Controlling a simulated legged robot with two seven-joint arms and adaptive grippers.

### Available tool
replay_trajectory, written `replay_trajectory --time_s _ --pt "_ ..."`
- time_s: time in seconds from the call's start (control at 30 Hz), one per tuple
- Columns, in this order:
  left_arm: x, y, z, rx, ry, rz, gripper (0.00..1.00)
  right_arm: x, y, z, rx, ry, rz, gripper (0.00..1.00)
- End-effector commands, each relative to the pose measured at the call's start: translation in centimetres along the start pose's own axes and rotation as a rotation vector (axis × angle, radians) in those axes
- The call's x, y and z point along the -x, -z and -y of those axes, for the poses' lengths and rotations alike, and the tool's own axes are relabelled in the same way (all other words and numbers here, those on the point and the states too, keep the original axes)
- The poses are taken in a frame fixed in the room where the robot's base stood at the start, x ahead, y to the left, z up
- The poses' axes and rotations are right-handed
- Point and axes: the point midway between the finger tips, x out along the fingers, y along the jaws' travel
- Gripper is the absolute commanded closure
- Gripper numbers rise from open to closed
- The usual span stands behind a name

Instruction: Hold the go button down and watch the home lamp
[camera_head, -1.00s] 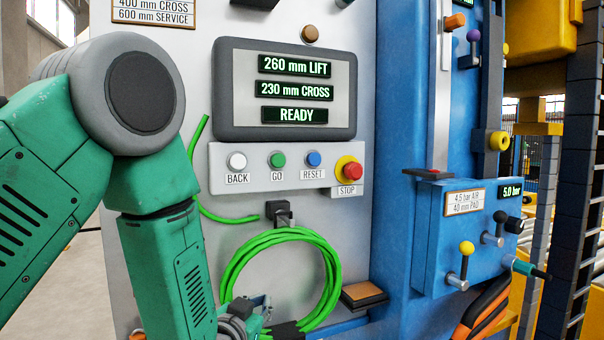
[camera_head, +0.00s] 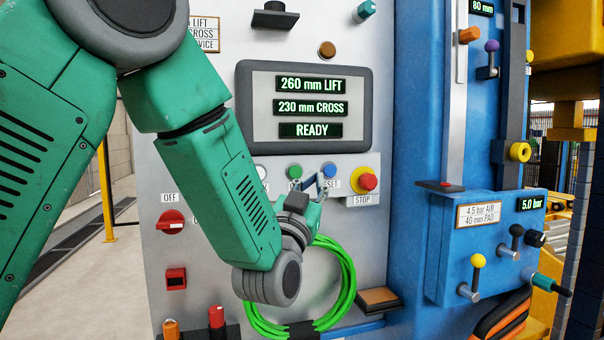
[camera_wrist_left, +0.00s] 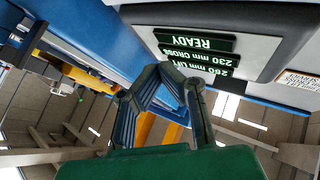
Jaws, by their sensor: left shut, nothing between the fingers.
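The display (camera_head: 310,107) reads 260 mm LIFT, 230 mm CROSS and READY. A dull brown round fitting (camera_head: 327,49) sits above it; no lamp is labelled as home. My right gripper is out of view.
The red stop button (camera_head: 367,182) on its yellow collar is right of reset. A coiled green cable (camera_head: 345,290) hangs below. A blue unit with levers (camera_head: 480,245) stands at right.

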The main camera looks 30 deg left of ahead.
Motion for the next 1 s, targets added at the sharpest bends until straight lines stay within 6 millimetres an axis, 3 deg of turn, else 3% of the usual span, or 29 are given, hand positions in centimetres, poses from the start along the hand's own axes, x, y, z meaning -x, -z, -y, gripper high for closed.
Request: replay_trajectory --time_s 0.27,0.7,1.0 --pt "-0.5 -0.4 0.4 0.001 0.001 0.001 1.0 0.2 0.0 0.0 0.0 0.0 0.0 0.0" --pt "-4.5 -3.4 3.4 0.0 0.001 0.001 1.0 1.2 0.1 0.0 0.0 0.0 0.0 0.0" --pt "-6.0 -4.5 4.4 0.0 0.0 0.001 1.0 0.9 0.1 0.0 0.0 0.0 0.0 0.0"
